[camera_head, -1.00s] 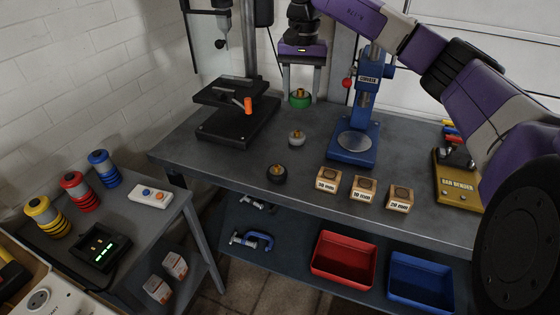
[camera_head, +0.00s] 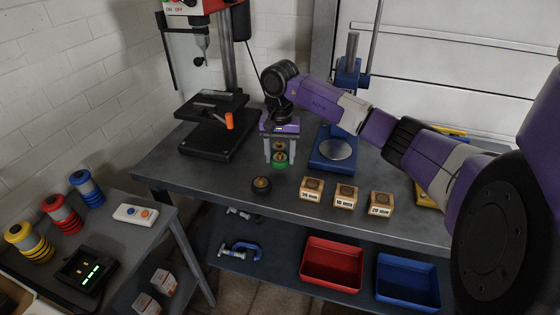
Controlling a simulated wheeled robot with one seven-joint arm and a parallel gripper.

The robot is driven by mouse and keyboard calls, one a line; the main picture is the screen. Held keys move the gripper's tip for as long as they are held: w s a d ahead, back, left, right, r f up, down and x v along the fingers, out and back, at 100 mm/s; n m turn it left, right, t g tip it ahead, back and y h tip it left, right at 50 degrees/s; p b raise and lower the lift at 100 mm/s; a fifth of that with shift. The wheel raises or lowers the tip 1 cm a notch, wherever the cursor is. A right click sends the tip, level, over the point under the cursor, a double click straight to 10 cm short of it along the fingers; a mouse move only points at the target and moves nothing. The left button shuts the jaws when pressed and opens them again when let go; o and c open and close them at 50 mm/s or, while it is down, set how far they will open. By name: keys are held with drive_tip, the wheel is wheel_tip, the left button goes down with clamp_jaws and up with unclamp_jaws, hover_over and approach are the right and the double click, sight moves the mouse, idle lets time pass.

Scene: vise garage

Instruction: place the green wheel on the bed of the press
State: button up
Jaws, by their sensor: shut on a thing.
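My gripper (camera_head: 280,163) points down over the workbench, shut on the green wheel (camera_head: 281,163), which has a brass hub. The wheel is between the fingertips; I cannot tell how far above the bench it hangs. The blue press (camera_head: 323,164) stands to the right of my gripper. Its round silver bed plate (camera_head: 338,149) is bare. My forearm covers part of the press's column.
Another wheel's brass hub (camera_head: 280,146) shows between my fingers. Three labelled wooden blocks (camera_head: 345,196) stand in front of the press. A drill press (camera_head: 208,140) stands at left. Bare bench lies between wheels and blocks.

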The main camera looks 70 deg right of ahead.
drive_tip(key=shift+f, duration=1.3)
drive_tip(key=shift+f, duration=0.1)
drive_tip(key=o, duration=1.5)
wheel_tip(320, 180, up, 11)
drive_tip(key=shift+r+b, duration=0.2)
drive_tip(key=shift+b, duration=0.75)
drive_tip(key=shift+r, duration=0.45)
drive_tip(key=shift+a, duration=0.1)
